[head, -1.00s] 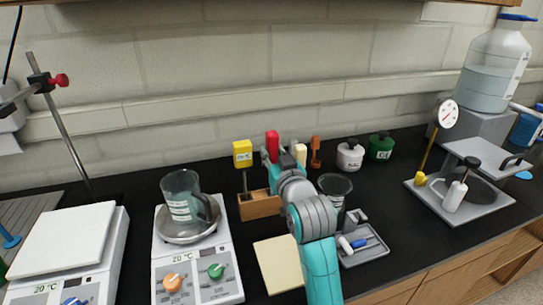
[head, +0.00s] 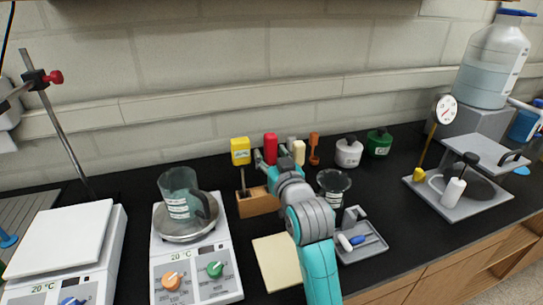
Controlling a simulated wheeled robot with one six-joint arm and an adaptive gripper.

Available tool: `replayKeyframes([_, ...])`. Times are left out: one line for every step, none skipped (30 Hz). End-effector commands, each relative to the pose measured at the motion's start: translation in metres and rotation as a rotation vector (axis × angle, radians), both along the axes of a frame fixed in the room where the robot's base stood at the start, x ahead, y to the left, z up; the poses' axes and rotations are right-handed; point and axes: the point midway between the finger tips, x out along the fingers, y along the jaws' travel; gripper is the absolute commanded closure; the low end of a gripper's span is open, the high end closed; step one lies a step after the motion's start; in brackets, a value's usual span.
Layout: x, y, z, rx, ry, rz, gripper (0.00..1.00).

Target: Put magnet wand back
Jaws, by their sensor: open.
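A wooden block holder (head: 256,203) stands at the back of the bench, with a tool with a yellow tagged top (head: 241,151) upright at its left. A red handle (head: 270,147), a cream handle (head: 299,152) and an orange-brown handle (head: 314,147) stand upright to its right. I cannot tell for certain which is the magnet wand. My gripper (head: 268,161) is open at the red handle, its jaws seeming to lie around or beside it. My arm hides the lower part of the red handle and the right part of the holder.
A balance with a glass beaker (head: 181,195) stands left. A grey tray (head: 366,250) with small blue and white items lies right of my arm, with a dark-topped beaker (head: 333,188) behind. A cream sheet (head: 276,263) lies in front. White (head: 348,154) and green (head: 379,145) pots stand behind right.

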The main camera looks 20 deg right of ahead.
Motion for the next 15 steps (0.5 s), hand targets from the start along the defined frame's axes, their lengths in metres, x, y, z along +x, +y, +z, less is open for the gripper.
replayKeyframes([-0.002,0.000,0.001,0.000,-0.001,0.000,0.45])
replayKeyframes([-0.005,0.000,0.001,0.000,-0.001,0.000,0.45])
replayKeyframes([-0.010,0.000,0.001,0.000,-0.001,0.000,0.45])
replayKeyframes([-0.014,0.000,0.001,0.000,-0.001,0.000,0.45])
replayKeyframes([-0.018,0.000,0.000,0.000,0.000,0.000,0.45])
replayKeyframes([-0.026,0.000,0.000,0.000,0.000,0.000,0.45])
replayKeyframes([-0.031,0.000,0.000,0.000,-0.001,0.000,0.45])
replayKeyframes([-0.038,0.000,0.001,0.000,-0.001,0.000,0.45])
replayKeyframes([-0.046,0.000,0.000,0.000,-0.001,0.000,0.45])
replayKeyframes([-0.052,0.000,0.001,0.000,-0.001,0.000,0.45])
replayKeyframes([-0.059,0.000,0.000,0.000,0.000,0.000,0.45])
replayKeyframes([-0.067,0.000,0.000,0.000,0.000,0.000,0.45])
replayKeyframes([-0.073,0.000,0.001,0.000,-0.001,0.000,0.45])
replayKeyframes([-0.078,0.000,0.000,0.000,0.000,0.000,0.45])
replayKeyframes([-0.085,0.000,0.001,0.000,-0.001,0.000,0.45])
